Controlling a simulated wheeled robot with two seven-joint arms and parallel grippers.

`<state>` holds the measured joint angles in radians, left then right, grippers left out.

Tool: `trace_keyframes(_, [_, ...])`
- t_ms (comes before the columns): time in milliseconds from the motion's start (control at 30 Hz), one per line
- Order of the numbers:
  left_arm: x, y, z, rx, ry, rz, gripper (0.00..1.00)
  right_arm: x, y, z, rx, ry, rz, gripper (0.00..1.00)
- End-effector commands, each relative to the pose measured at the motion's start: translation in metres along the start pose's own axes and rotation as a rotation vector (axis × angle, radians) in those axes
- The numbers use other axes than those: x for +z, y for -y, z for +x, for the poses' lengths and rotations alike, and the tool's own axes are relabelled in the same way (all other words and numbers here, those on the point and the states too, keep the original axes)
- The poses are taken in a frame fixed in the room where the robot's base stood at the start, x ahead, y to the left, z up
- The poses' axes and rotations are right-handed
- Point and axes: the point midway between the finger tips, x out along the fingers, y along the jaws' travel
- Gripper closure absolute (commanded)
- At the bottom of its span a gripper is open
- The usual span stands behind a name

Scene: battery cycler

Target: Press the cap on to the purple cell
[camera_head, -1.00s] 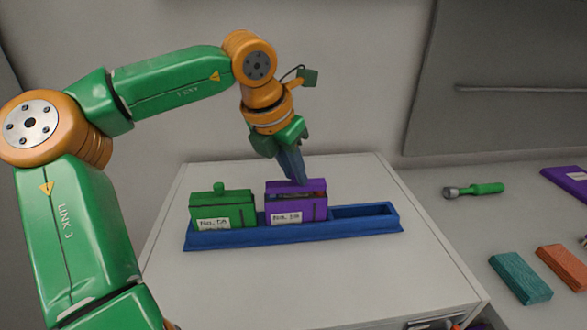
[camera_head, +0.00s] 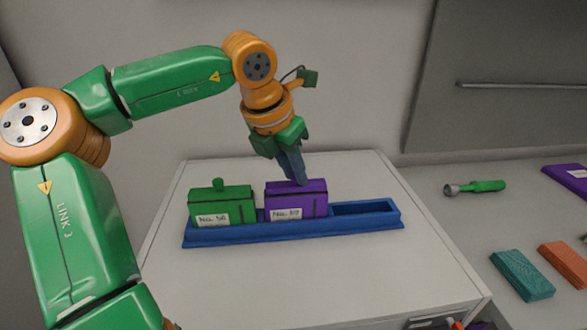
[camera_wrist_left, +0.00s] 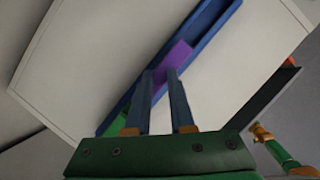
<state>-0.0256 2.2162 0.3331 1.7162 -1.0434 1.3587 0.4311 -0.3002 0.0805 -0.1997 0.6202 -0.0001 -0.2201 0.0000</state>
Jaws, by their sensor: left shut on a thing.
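The purple cell (camera_head: 297,206) stands upright in the middle slot of the blue rack (camera_head: 300,232), with a white label on its front. A purple cap (camera_head: 312,185) sits flat along its top, and no gap shows between them. My left gripper (camera_head: 296,180) points down onto the cap from above and is shut on its knob, which the fingers hide in the head view. In the left wrist view, the two fingers (camera_wrist_left: 160,78) come together at the purple cap (camera_wrist_left: 178,54).
A green cell (camera_head: 222,206) with a knobbed green cap stands in the rack's left slot. The right slot is empty. A green-handled tool (camera_head: 475,187), a teal block (camera_head: 522,275) and an orange block (camera_head: 563,262) lie to the right.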

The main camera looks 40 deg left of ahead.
Motion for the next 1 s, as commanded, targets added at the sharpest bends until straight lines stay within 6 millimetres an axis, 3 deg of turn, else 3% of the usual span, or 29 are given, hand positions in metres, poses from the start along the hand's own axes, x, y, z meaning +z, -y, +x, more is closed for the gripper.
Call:
trace_keyframes(233, [0.0002,0.0,-0.0004,0.0,0.0,0.0,1.0,-0.0002,0.0008,-0.0003,-0.001,0.0,0.0,0.5])
trace_keyframes(267, [0.0002,0.0,-0.0004,0.0,0.0,0.0,0.71,-0.0002,0.0009,-0.0003,-0.001,0.0,0.0,0.5])
trace_keyframes(367, [0.0002,0.0,-0.0004,0.0,0.0,0.0,0.44,-0.0002,0.0009,-0.0003,-0.001,0.0,0.0,0.5])
trace_keyframes(600, [0.0002,0.0,-0.0004,0.0,0.0,0.0,0.41,-0.0002,0.001,-0.0003,-0.002,0.0,0.0,0.5])
trace_keyframes(700, [0.0002,0.0,-0.0004,0.0,0.0,0.0,0.14,-0.0002,0.001,-0.0003,-0.002,0.0,0.0,0.5])
trace_keyframes(1000, [0.0004,0.0,-0.001,0.0,0.0,0.0,0.14,-0.0003,0.0009,-0.0009,-0.002,0.0,0.0,0.5])
